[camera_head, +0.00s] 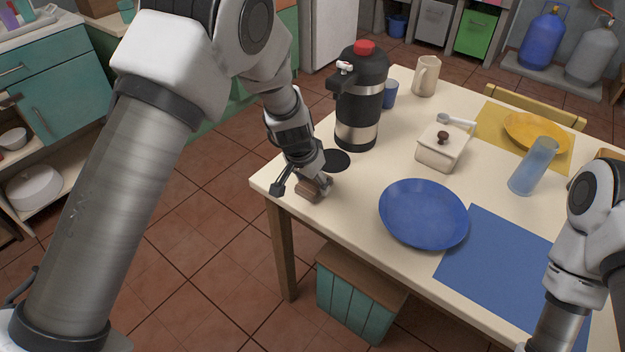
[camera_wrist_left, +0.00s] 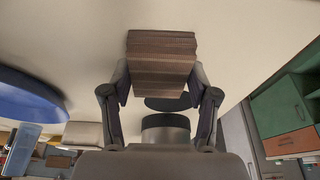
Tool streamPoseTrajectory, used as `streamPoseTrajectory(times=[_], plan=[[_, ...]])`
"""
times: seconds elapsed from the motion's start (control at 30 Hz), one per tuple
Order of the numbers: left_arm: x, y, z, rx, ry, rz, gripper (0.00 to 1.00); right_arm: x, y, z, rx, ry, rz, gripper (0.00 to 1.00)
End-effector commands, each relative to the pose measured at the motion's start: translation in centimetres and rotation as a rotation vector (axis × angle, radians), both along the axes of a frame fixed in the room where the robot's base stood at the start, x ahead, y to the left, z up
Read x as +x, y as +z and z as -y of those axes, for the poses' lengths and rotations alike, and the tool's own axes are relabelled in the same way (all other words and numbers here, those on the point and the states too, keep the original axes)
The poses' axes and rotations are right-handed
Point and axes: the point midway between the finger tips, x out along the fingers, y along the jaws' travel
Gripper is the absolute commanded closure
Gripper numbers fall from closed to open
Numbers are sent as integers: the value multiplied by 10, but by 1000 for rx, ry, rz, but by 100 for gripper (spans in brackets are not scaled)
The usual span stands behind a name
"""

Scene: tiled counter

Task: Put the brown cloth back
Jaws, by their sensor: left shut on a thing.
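The brown cloth (camera_head: 309,191) is a small folded block at the near left corner of the table. It shows in the left wrist view (camera_wrist_left: 162,50) as a ribbed brown stack between the fingers. My left gripper (camera_head: 303,187) is shut on it, low over the tabletop; I cannot tell if the cloth touches the table. The fingers also show in the left wrist view (camera_wrist_left: 160,92) on both sides of it. My right arm enters at the right edge of the head view, and its gripper is out of view.
A black disc (camera_head: 335,161) lies just behind the cloth, beside a tall black-and-steel flask (camera_head: 356,125). A blue plate (camera_head: 423,213) and blue mat (camera_head: 505,262) are to the right. A lidded cream pot (camera_head: 443,150) and a blue glass (camera_head: 533,167) stand farther back.

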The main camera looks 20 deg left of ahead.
Motion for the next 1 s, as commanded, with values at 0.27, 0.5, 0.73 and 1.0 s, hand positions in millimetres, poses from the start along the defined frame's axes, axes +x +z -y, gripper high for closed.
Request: streamPoseTrajectory(times=[0.27,0.5,0.73,1.0], plan=[[0,-3,0,0,0,0,15,0,-4,0,0,0,0,65],[0,-2,0,0,0,0,15,0,-3,0,0,0,0,65],[-6,26,-2,-1,1,3,15,0,3,0,0,0,0,65],[-26,92,-9,0,1,3,15,0,8,0,0,0,0,65]])
